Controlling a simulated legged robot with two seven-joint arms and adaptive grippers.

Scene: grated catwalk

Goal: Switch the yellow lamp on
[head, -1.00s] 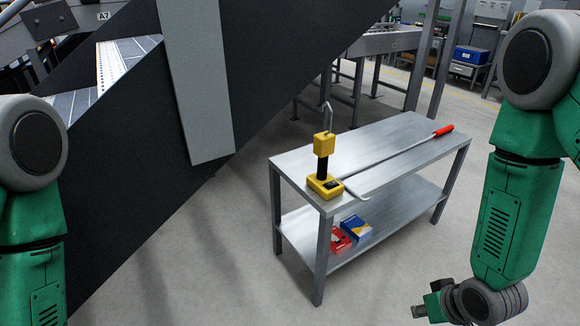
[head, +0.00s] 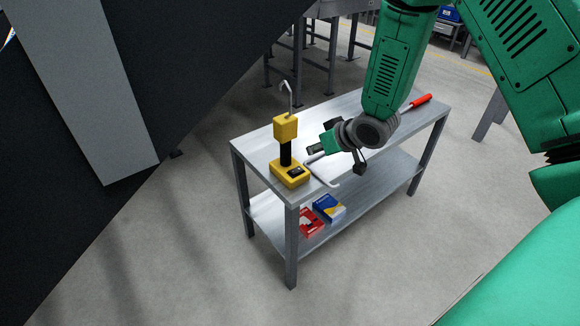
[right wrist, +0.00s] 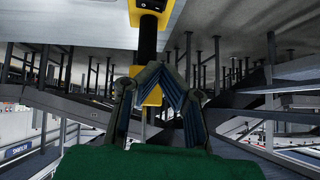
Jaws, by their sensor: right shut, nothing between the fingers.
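The yellow lamp (head: 286,128) stands upright on the near left end of the metal table. It has a yellow base with a dark panel, a black stem, a yellow head and a metal hook on top. I see no glow from it. My right gripper (head: 312,150) is just right of the stem, above the table, shut and empty. In the right wrist view, upside down, the lamp's base (right wrist: 150,10) is at the top. Its stem and head run down behind the fingertips (right wrist: 160,68); whether they touch it I cannot tell. My left gripper is out of view.
The metal table (head: 257,150) has a lower shelf with a red box (head: 311,223) and a blue box (head: 329,208). A bar with a red handle (head: 421,100) lies across the tabletop, partly hidden by my right arm. A dark slanted structure (head: 190,70) stands at left.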

